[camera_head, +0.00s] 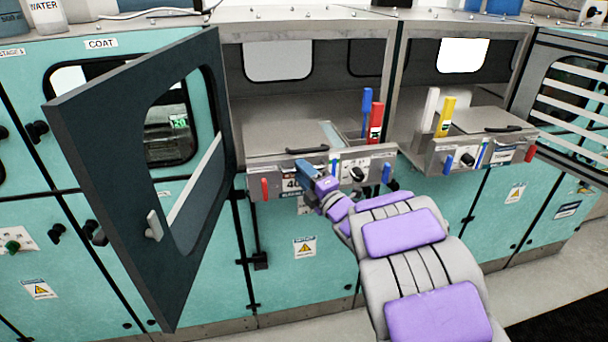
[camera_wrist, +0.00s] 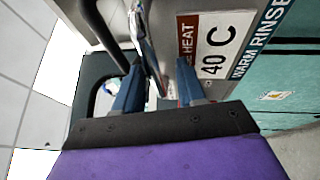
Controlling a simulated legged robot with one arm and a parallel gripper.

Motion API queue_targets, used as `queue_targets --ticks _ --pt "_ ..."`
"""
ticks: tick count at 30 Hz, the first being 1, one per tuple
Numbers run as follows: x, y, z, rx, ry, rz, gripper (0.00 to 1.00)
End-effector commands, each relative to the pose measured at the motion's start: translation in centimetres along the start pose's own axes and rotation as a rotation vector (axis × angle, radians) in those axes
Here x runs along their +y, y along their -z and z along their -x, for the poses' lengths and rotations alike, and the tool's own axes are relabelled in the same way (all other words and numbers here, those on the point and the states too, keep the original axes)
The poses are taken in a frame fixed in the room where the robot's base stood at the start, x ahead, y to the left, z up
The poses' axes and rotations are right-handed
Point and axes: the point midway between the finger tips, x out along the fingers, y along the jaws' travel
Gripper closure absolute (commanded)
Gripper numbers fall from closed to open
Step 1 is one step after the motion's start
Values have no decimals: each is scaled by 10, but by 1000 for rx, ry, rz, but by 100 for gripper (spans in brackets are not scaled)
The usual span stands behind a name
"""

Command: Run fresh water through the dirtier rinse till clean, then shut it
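The left rinse station (camera_head: 325,163) has a "40" plate (camera_head: 291,184), read in the wrist view as "40 C" (camera_wrist: 218,52) and "WARM RINSE" (camera_wrist: 258,40). Its front carries a red lever (camera_head: 264,188), a black knob (camera_head: 357,174) and a blue lever (camera_head: 387,173). The right rinse station (camera_head: 424,160) has a blue lever (camera_head: 449,163), a black knob (camera_head: 467,158) and a red lever (camera_head: 530,153). The water is hidden, so I cannot tell which rinse is dirtier. My gripper (camera_head: 310,171) is by the left front, above the plate; its blue fingers (camera_wrist: 158,88) are apart.
A dark door (camera_head: 85,130) stands open left of my arm. Upright blue (camera_head: 367,105) and red (camera_head: 376,122) pieces stand behind the left front; white (camera_head: 430,108) and yellow (camera_head: 446,117) ones stand at the right station. Black lid handles (camera_head: 306,150) project above the fronts.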

Motion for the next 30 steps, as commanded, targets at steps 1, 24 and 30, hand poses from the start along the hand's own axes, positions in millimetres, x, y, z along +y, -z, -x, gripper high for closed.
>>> queue_targets --ticks 1,24,30 --pt "0 0 0 -1 -1 0 60" --pt "0 0 81 -3 4 3 60" --pt "-3 0 105 -5 1 3 60"
